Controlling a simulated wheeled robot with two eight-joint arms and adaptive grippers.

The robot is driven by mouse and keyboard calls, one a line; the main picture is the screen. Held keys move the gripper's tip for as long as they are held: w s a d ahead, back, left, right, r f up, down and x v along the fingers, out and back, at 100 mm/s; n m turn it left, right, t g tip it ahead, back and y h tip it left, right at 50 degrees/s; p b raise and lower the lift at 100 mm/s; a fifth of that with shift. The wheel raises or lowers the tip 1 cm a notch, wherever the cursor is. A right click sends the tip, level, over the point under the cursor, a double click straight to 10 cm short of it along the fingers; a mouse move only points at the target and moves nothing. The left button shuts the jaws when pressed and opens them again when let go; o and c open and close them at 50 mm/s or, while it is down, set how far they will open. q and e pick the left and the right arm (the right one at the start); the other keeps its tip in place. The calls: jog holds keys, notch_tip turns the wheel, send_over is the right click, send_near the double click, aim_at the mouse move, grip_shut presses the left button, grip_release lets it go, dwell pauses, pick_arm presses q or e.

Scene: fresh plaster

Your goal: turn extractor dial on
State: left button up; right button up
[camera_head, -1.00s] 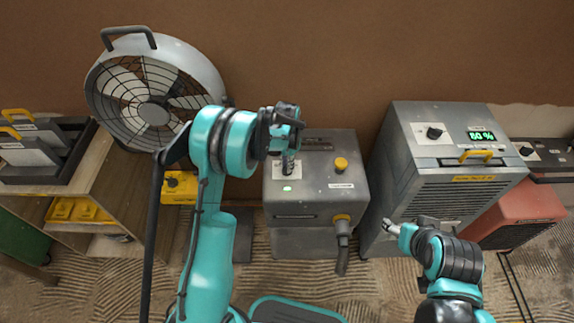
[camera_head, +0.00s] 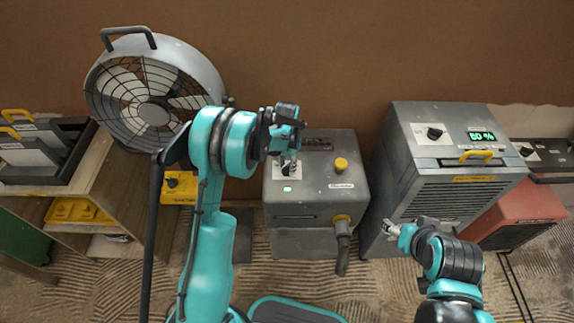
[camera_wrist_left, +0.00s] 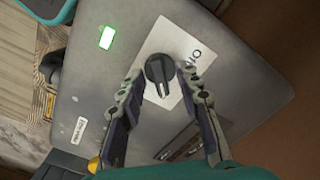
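The extractor is a grey metal box (camera_head: 335,188) against the wall, with a lit green indicator (camera_head: 287,189) on top. Its black dial (camera_wrist_left: 160,72) sits on a white plate (camera_wrist_left: 172,97) with black lettering, partly readable. A pale mark shows at the dial's lower end in the left wrist view. The green indicator also shows there (camera_wrist_left: 106,37). My left gripper (camera_head: 289,158) is over the dial; in the left wrist view its fingers (camera_wrist_left: 161,80) are spread, one to each side of the dial, with visible gaps. My right gripper (camera_head: 389,228) is low in front of the grey dehumidifier; its finger state is unclear.
The extractor's top also has a yellow knob (camera_head: 341,164); a hose (camera_head: 342,245) leaves its front. The dehumidifier (camera_head: 450,150) with its "80 %" display stands to the right. A large fan (camera_head: 150,95) and wooden shelving (camera_head: 125,185) are on the left.

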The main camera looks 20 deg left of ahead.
aim_at(287, 166)
pick_arm(q)
notch_tip(287, 166, up, 12)
dwell(0.4)
jog(key=shift+f, duration=0.1)
jog(key=s+r+n+t, duration=0.3)
jog(key=s+r, duration=0.8)
jog(key=s, duration=0.2)
jog(key=s+f+n+t, duration=0.2)
jog(key=s+n+t, duration=0.1)
jog(key=s, duration=1)
jog(key=shift+t, duration=0.6)
jog(key=shift+a, duration=0.1)
